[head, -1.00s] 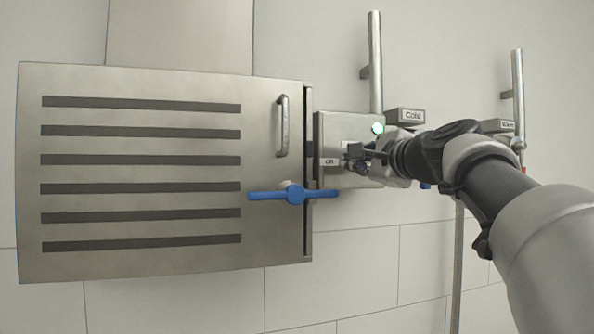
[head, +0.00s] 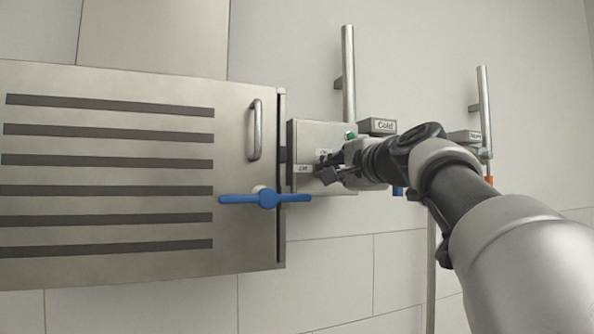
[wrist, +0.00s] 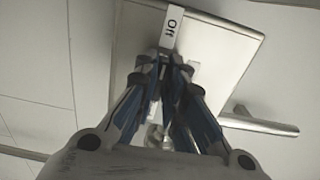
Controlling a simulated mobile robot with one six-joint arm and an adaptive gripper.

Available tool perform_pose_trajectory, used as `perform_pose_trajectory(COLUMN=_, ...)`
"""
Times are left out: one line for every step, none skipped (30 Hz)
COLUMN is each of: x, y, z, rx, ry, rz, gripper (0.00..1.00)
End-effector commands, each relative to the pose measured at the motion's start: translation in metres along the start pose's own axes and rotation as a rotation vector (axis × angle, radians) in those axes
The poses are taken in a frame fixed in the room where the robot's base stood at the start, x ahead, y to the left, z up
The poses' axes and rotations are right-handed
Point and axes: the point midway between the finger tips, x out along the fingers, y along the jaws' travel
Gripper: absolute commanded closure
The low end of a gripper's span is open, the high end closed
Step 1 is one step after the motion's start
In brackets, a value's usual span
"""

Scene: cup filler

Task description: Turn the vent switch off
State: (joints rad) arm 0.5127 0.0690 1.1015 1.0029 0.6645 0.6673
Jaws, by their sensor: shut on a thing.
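The switch box (head: 310,132) is a grey metal plate on the wall, right of the large slatted panel. It carries an "Off" label (head: 303,169) on its left side and a green lamp (head: 351,135) at its upper right, which looks dark. My gripper (head: 325,166) is at the front of the box, just right of the "Off" label, with its fingers closed on the vent switch. The fingers hide the switch. In the wrist view my gripper's fingertips (wrist: 168,62) are together just below the "Off" label (wrist: 172,27).
The slatted metal panel (head: 240,110) has an upright handle (head: 255,130) and a blue lever (head: 267,199) near its right edge. A "Cold" box (head: 378,127) and a vertical bar (head: 348,70) are close above my arm. Another bar (head: 485,110) stands farther right.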

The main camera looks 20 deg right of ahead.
Motion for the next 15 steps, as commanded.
perform_pose_trajectory(x=0.0001, y=0.0013, z=0.0006, rx=-0.004, ry=-0.002, rz=0.004, gripper=1.00)
perform_pose_trajectory(x=0.0001, y=0.0014, z=0.0006, rx=-0.004, ry=-0.002, rz=0.004, gripper=1.00)
perform_pose_trajectory(x=0.0002, y=0.0014, z=0.0006, rx=-0.004, ry=-0.002, rz=0.004, gripper=1.00)
perform_pose_trajectory(x=0.0002, y=0.0015, z=0.0006, rx=-0.004, ry=-0.002, rz=0.004, gripper=1.00)
perform_pose_trajectory(x=0.0002, y=0.0016, z=0.0006, rx=-0.004, ry=-0.002, rz=0.004, gripper=1.00)
perform_pose_trajectory(x=0.0002, y=0.0017, z=0.0006, rx=-0.004, ry=-0.002, rz=0.004, gripper=0.88)
perform_pose_trajectory(x=0.0002, y=0.0017, z=0.0006, rx=-0.004, ry=-0.002, rz=0.005, gripper=0.86)
perform_pose_trajectory(x=0.0002, y=0.0017, z=0.0006, rx=-0.003, ry=-0.002, rz=0.004, gripper=0.84)
perform_pose_trajectory(x=0.0002, y=0.0016, z=0.0005, rx=-0.003, ry=-0.002, rz=0.004, gripper=0.81)
perform_pose_trajectory(x=0.0002, y=0.0015, z=0.0004, rx=-0.003, ry=-0.002, rz=0.004, gripper=0.79)
perform_pose_trajectory(x=0.0002, y=0.0013, z=0.0004, rx=-0.002, ry=-0.002, rz=0.003, gripper=0.77)
perform_pose_trajectory(x=0.0002, y=0.0013, z=0.0003, rx=-0.002, ry=-0.001, rz=0.003, gripper=0.75)
perform_pose_trajectory(x=0.0002, y=0.0012, z=0.0003, rx=-0.002, ry=-0.001, rz=0.003, gripper=0.73)
perform_pose_trajectory(x=0.0002, y=0.0011, z=0.0003, rx=-0.002, ry=-0.001, rz=0.003, gripper=0.71)
perform_pose_trajectory(x=0.0002, y=0.0011, z=0.0002, rx=-0.002, ry=-0.001, rz=0.003, gripper=0.70)
